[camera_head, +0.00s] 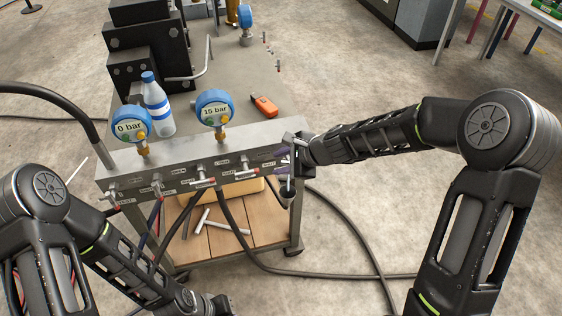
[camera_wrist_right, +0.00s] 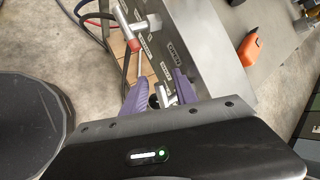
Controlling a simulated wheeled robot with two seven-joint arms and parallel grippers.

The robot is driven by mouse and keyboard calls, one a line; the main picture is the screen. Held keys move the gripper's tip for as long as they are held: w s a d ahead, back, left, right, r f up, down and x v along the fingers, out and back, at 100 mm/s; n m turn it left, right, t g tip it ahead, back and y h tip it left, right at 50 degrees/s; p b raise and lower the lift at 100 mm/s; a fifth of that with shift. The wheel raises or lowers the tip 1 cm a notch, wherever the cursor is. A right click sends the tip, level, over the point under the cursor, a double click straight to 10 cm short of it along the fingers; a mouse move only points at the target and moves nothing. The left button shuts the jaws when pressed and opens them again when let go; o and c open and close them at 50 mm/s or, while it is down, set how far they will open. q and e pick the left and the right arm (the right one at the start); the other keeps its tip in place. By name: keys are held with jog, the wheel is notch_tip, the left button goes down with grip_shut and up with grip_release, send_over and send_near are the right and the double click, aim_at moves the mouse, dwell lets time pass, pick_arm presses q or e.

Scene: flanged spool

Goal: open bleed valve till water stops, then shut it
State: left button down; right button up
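The steel valve block (camera_head: 170,162) runs along the cart's front edge, with several small T-handled valves on its face. My right gripper (camera_head: 282,160) is at the block's right end. In the right wrist view its purple fingers (camera_wrist_right: 160,96) stand apart on either side of a small metal valve part (camera_wrist_right: 168,92); firm contact cannot be made out. Which valve is the bleed valve cannot be read. A small dark cylindrical part (camera_head: 287,191) is just below the gripper. No water can be made out. My left gripper (camera_head: 222,304) is low at the bottom edge, its fingers unclear.
One gauge (camera_head: 131,124) reads 0 bar, another (camera_head: 214,108) 15 bar. A water bottle (camera_head: 157,104) and an orange tool (camera_head: 264,106) lie or stand on the cart top. Metal rods (camera_head: 228,229) lie on the lower shelf. A black hose (camera_head: 345,235) trails across the floor.

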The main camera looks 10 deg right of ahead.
jog(key=v, duration=0.7)
jog(key=shift+s+r+p, duration=0.25)
jog(key=shift+r+p, duration=0.05)
jog(key=shift+o, duration=0.3)
jog(key=shift+d, duration=0.2)
dwell(2.1)
